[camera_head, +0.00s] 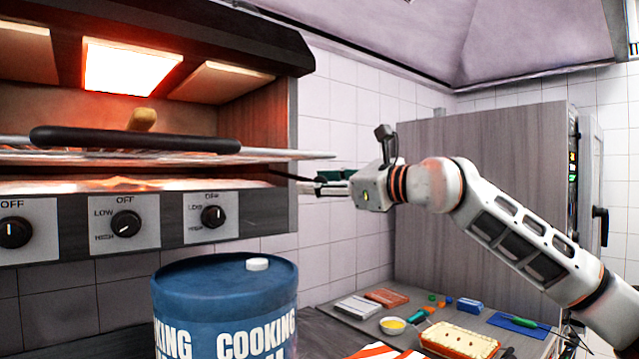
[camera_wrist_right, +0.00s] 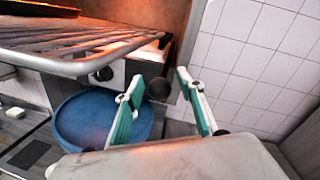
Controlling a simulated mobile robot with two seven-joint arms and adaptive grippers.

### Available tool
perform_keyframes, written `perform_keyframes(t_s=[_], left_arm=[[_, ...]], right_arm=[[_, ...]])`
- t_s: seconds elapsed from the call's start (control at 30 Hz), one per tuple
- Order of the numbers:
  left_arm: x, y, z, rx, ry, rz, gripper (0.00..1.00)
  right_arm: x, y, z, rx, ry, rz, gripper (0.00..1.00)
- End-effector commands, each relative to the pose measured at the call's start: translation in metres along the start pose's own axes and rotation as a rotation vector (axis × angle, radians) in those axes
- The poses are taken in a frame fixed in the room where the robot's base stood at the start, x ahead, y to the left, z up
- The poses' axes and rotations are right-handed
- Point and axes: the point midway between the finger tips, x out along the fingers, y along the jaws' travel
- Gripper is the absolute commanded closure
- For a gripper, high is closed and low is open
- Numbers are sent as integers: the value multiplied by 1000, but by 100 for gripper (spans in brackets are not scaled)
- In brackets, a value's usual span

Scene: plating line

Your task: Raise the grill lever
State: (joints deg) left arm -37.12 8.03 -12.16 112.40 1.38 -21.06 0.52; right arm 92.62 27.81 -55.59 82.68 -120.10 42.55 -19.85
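The grill (camera_head: 75,220) fills the left of the head view, with a glowing heater above its wire rack. Its lever (camera_head: 284,175) is a thin dark rod coming out at the right side of the grill. My right gripper (camera_head: 318,184) is at the lever's end. My left gripper is not in view.
The wire rack (camera_head: 290,155) juts out close above the right gripper. A blue cooking oil drum (camera_head: 225,290) with a white cap stands below the grill. A counter (camera_head: 480,318) with a tray, a small bowl and several small items lies at lower right. A tiled wall (camera_head: 345,110) is behind.

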Motion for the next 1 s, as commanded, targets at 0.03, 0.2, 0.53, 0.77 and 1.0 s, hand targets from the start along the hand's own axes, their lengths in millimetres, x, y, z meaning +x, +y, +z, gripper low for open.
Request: perform_keyframes(t_s=[0.03, 0.2, 0.53, 0.77, 1.0], left_arm=[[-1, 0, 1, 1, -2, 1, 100], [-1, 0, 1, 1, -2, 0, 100], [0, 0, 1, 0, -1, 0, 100], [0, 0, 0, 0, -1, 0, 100], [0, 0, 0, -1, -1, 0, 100]], right_arm=[[0, 0, 0, 1, 1, 1, 62], [-12, -1, -1, 0, 1, -1, 62], [-76, -1, -1, -2, 1, -2, 62], [-109, 0, -1, 0, 0, -1, 62], [-120, 0, 0, 0, -1, 0, 62]])
